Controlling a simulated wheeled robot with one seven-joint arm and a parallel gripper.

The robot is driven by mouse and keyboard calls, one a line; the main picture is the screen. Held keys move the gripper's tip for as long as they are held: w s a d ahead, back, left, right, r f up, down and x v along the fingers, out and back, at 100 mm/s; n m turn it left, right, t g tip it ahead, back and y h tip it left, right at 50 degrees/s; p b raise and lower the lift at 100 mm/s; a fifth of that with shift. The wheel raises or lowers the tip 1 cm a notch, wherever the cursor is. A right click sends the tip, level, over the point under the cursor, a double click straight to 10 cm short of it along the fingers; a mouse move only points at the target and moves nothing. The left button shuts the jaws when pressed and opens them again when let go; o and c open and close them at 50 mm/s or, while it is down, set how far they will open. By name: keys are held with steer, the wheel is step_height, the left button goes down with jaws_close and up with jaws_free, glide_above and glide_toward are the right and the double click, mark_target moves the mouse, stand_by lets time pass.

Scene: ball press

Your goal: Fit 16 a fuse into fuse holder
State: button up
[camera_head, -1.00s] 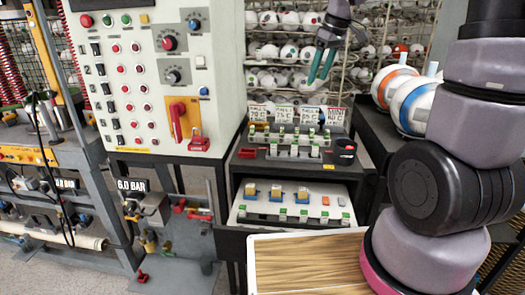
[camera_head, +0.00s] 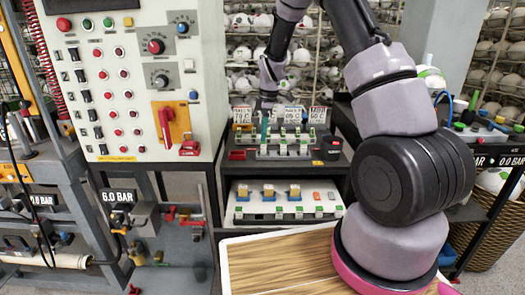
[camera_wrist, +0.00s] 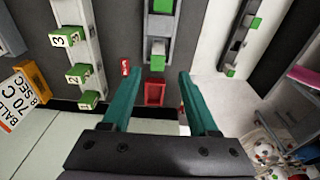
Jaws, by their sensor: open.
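My gripper (camera_head: 264,130) is open and empty, with teal fingers pointing down over the stepped rack (camera_head: 238,166). In the wrist view its spread fingers (camera_wrist: 155,82) are above a grey rail (camera_wrist: 158,28) bearing green-and-white blocks (camera_wrist: 157,54). A red square piece (camera_wrist: 155,93) lies between the fingers, and a small red piece (camera_wrist: 125,67) is beside the left fingertip. No block marked 16 can be read, and I cannot tell fuses from holders for certain.
Below the rack is an open white drawer (camera_head: 238,214) with several orange-topped blue parts (camera_head: 268,191) and green-ended pieces. A control cabinet (camera_head: 130,30) stands at the left. A wood-topped surface (camera_head: 280,265) is in front.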

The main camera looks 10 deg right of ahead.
mark_target(263, 144)
steer(key=f, duration=0.5)
steer(key=shift+w+f, duration=0.2)
steer(key=shift+f, duration=0.2)
jaws_close()
